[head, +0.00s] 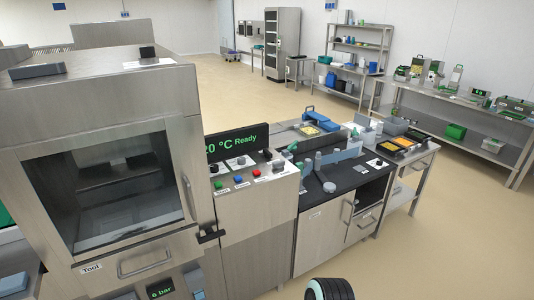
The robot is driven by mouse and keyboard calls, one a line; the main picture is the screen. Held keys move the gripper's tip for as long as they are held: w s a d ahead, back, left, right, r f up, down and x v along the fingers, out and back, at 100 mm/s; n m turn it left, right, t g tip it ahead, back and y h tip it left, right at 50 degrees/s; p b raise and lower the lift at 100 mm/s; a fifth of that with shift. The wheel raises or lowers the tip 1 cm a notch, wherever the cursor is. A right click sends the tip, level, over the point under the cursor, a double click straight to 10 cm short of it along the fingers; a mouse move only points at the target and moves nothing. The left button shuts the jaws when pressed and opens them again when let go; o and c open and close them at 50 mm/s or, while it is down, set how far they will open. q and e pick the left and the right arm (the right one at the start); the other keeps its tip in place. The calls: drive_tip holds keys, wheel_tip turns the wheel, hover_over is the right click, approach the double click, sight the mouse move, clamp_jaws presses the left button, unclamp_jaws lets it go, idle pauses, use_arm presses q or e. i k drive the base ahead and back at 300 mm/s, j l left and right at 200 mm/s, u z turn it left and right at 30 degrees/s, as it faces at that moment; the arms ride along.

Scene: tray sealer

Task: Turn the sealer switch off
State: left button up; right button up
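The tray sealer (100,130) is a large steel cabinet at the left with a dark window. To its right is a control panel (255,190) under a display (238,142) reading "20 °C Ready". The panel carries several dark knobs or switches, one of them a knob (241,161) near the middle of the upper row. Below is a row with a green, a blue (239,179) and a red (257,173) button. The labels are too small to read, so I cannot tell which control is the sealer switch or its position.
A dark-topped counter (340,185) with trays and tools stands right of the panel. A black handle (211,236) juts out at the sealer's lower right corner. The floor (440,240) at the right is clear.

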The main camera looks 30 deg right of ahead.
sight(267, 154)
drive_tip(key=i+l+u, duration=0.1)
drive_tip(key=l, duration=0.85)
drive_tip(key=i+l+u, duration=0.15)
drive_tip(key=l, duration=0.35)
